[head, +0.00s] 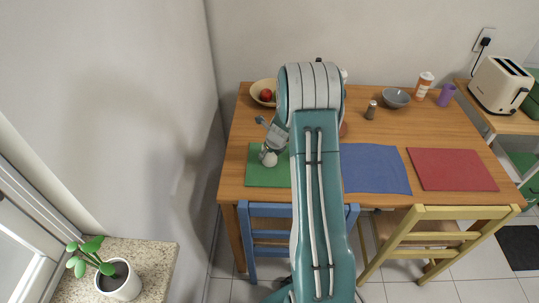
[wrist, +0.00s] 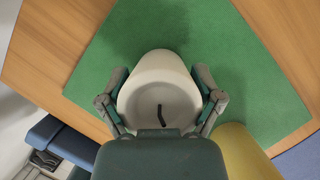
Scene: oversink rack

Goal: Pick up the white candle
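The white candle (wrist: 160,92) has a pale round top with a short dark wick. In the wrist view it stands between the two fingers of my gripper (wrist: 161,92), one on each side. The finger pads appear to press against its sides. In the head view my gripper (head: 267,146) is over the green mat (head: 264,178), at the left of the table, with the white candle (head: 269,159) at its tip. The green mat also fills much of the wrist view (wrist: 240,70). I cannot tell whether the candle rests on the mat or is just above it.
A yellow rounded object (wrist: 245,152) is close to the right finger. A bowl with red fruit (head: 262,93) stands behind. A blue mat (head: 375,170), red mat (head: 452,170), grey bowl (head: 396,98) and shaker (head: 371,110) lie rightward. Chairs (head: 262,210) line the front edge.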

